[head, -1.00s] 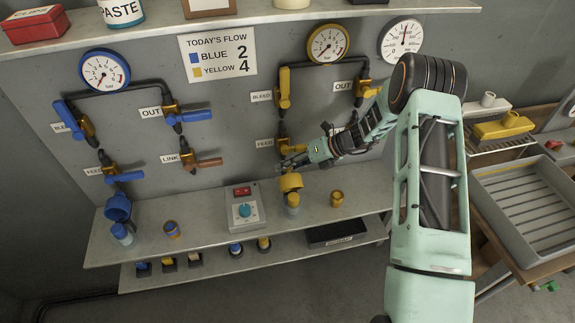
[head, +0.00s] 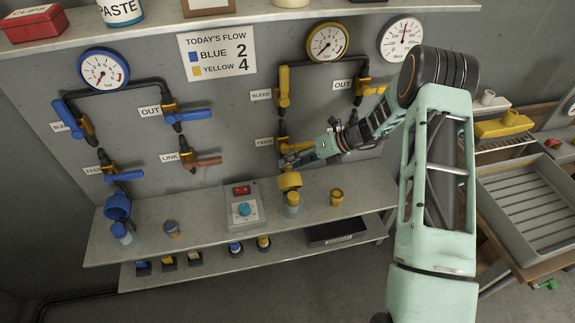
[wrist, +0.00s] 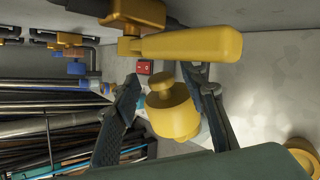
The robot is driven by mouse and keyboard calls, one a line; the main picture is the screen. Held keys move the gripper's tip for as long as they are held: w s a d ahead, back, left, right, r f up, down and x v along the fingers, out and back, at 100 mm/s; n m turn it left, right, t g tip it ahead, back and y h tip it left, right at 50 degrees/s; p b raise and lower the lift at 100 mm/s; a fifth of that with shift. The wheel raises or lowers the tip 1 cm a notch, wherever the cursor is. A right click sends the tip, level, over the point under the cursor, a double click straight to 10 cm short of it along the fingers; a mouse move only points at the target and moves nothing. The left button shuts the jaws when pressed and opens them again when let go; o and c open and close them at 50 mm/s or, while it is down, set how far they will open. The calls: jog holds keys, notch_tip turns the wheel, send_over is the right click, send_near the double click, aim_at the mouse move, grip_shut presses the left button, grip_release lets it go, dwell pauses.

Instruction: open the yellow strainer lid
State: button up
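The yellow strainer lid (head: 290,182) is a round yellow cap below the yellow feed valve, above the bench shelf. In the wrist view the yellow lid (wrist: 172,115) has a small round knob and appears between my two fingers. My gripper (head: 300,160) is just above the lid in the head view, close under the yellow feed handle (head: 298,147). In the wrist view my gripper (wrist: 168,100) is open, with a finger on each side of the lid. I cannot tell whether either finger touches it.
The yellow handle (wrist: 190,45) lies close to the fingers. A control box (head: 244,208) with a teal knob stands left of the lid. A small yellow cup (head: 337,198) stands to its right. The blue strainer (head: 117,207) is at the far left.

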jog(key=v, duration=0.9)
jog(key=shift+d+r, duration=0.15)
jog(key=shift+r, duration=0.05)
jog(key=shift+o, duration=0.2)
